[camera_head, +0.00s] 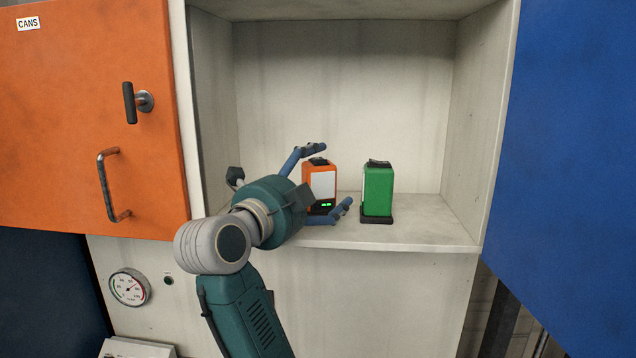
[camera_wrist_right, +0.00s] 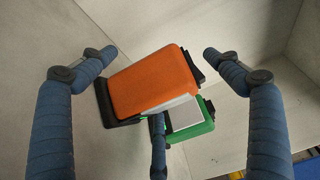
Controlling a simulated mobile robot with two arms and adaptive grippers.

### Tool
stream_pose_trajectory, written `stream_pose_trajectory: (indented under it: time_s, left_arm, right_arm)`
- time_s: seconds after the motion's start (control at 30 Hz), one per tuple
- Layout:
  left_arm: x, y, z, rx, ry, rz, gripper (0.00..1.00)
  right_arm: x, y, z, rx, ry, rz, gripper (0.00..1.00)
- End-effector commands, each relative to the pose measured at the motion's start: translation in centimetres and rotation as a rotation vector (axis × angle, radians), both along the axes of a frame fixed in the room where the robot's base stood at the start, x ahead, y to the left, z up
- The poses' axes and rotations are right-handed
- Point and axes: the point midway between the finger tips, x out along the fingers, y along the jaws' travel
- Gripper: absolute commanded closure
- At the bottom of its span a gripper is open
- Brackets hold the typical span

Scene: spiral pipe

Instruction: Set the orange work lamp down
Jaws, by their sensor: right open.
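The orange work lamp (camera_head: 321,180) stands upright on the cabinet shelf (camera_head: 420,228), with a pale front panel and a small green light near its base. It also shows large in the right wrist view (camera_wrist_right: 152,82), between the fingers. My right gripper (camera_head: 332,178) is open around the orange lamp, its blue fingers spread above and below it in the head view. In the wrist view the side fingers (camera_wrist_right: 160,70) stand apart from the lamp. My left gripper is not in view.
A green lamp (camera_head: 378,188) stands just right of the orange one; it also shows behind it in the wrist view (camera_wrist_right: 196,124). The orange door (camera_head: 70,90) is open at left, the blue door (camera_head: 575,130) at right. The shelf is clear at the right.

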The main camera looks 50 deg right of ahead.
Motion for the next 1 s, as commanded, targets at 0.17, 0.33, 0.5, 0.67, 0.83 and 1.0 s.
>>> stream_pose_trajectory:
  time_s: [0.17,0.33,0.5,0.67,0.83,1.0]
  left_arm:
    - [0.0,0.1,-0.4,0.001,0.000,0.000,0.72]
    - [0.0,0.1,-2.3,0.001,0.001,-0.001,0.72]
    - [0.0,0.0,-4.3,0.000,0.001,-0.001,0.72]
    - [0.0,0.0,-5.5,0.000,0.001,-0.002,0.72]
    - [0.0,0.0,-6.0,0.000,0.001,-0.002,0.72]
    - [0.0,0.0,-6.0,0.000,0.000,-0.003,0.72]
  right_arm:
    - [-0.1,0.6,0.0,0.001,-0.001,0.002,0.11]
    - [-0.8,3.5,-0.3,0.002,-0.004,0.007,0.11]
    - [-1.9,7.1,-0.4,0.003,-0.003,0.006,0.11]
    - [-2.7,9.8,-0.1,0.002,-0.003,0.005,0.11]
    - [-3.1,11.3,0.1,0.000,0.000,0.001,0.11]
    - [-3.3,11.6,0.2,0.000,0.000,0.000,0.11]
